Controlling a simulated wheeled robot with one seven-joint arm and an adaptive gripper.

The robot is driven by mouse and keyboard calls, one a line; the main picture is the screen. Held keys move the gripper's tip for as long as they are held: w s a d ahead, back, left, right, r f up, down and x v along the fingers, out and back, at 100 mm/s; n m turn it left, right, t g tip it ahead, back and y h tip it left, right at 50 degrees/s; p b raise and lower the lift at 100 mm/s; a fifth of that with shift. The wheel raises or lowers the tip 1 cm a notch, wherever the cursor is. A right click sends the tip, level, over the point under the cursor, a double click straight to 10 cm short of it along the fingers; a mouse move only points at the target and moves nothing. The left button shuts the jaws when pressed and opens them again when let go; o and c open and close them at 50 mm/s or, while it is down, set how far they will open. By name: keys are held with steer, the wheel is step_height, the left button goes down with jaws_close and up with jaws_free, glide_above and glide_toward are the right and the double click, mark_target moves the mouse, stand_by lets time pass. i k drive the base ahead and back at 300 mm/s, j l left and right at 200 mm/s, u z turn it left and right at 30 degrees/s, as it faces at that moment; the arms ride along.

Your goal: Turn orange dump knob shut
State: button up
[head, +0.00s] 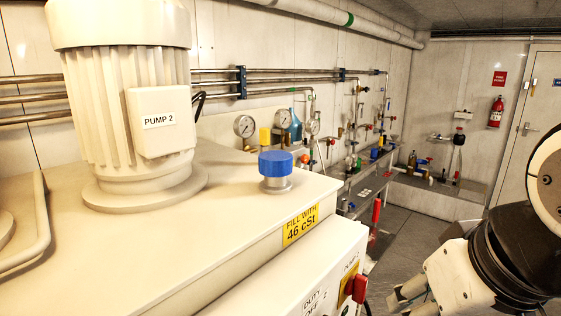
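No orange dump knob can be told for certain in the head view. A small orange-red part (305,159) shows by the gauges beyond the tank, too small to identify. My gripper (408,298) is at the bottom right, partly cut off by the lower edge of the picture. Its pale finger parts point left, over the floor beside the tank's control box. It is well apart from the orange-red part, and whether its fingers are open or shut is unclear.
A cream tank (200,235) with a pump motor (125,90) and a blue cap (276,163) fills the left. A red switch (358,288) is on its front box. Pipes, gauges (244,126) and valves line the back wall. Open floor (398,250) lies between the tank and the door.

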mark_target(304, 159)
steer(key=i+l+u, duration=0.15)
steer(key=l, duration=0.25)
steer(key=i+l+u, duration=0.15)
steer(key=l, duration=0.25)
steer(key=i+l+u, duration=0.15)
steer(key=l, duration=0.3)
steer(key=i+l+u, duration=0.15)
steer(key=l, duration=0.35)
steer(key=i+l+u, duration=0.15)
steer(key=l, duration=0.3)
steer(key=i+l+u, duration=0.15)
steer(key=l, duration=0.35)
